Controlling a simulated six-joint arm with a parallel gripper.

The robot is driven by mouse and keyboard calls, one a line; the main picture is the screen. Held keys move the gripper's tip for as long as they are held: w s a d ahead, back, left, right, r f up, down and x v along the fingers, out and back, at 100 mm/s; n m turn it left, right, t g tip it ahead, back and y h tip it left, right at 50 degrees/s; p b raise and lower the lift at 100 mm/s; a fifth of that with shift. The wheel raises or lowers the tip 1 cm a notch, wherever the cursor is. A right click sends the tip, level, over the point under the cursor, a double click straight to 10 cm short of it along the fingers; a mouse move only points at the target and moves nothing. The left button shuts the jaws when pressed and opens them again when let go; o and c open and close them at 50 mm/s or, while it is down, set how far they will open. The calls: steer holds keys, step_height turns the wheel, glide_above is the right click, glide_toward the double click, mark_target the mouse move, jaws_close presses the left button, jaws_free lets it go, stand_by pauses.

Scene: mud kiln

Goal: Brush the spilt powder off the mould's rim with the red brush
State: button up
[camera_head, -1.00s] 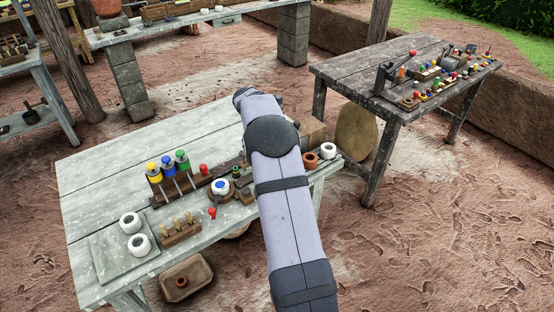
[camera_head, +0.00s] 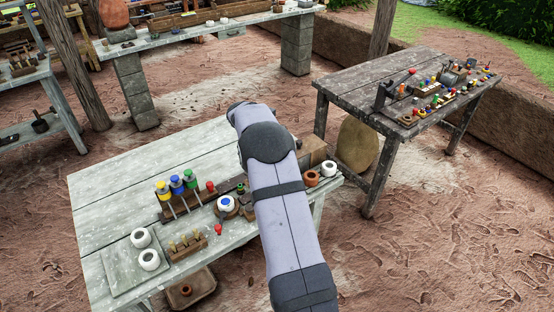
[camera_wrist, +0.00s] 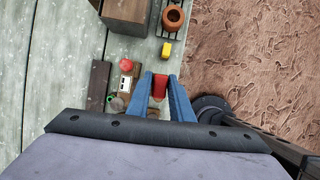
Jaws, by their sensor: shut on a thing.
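My gripper (camera_wrist: 159,88) has two blue fingers in the wrist view, closed on a red piece (camera_wrist: 159,84) that looks like the red brush's handle. The brush's bristles are hidden from this angle. In the head view my arm covers the gripper and what it holds. I cannot tell the mould or any spilt powder for certain. A white round piece with a blue centre (camera_head: 227,204) sits on a brown base on the table, left of my arm. Small brown pieces lie below and left of the fingers in the wrist view.
A rack holds yellow, blue and green tools (camera_head: 176,190). White cups (camera_head: 149,259) stand front left, near a pegged wooden block (camera_head: 187,245). In the wrist view a red knob (camera_wrist: 127,65), yellow block (camera_wrist: 166,49), orange pot (camera_wrist: 173,17) and brown box (camera_wrist: 127,14) are near. The table's back left is clear.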

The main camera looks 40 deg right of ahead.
steer(key=s+a+f+m+g+y+p, duration=0.1)
steer(key=s+a+m+g+p, duration=0.1)
steer(key=a+m+p, duration=0.55)
steer(key=s+a+m+g+y+p, duration=0.1)
steer(key=s+a+m+g+p, duration=0.15)
steer(key=a+p, duration=0.85)
steer(key=w+n+t+y, duration=0.1)
steer(key=w+n+t, duration=0.3)
steer(key=n, duration=0.9)
steer(key=w+f+n+t+y+b, duration=0.1)
steer(key=w+n+t, duration=0.4)
steer(key=n, duration=0.9)
steer(key=shift+w+d+n+y, duration=0.15)
steer(key=shift+d+n+y, duration=0.15)
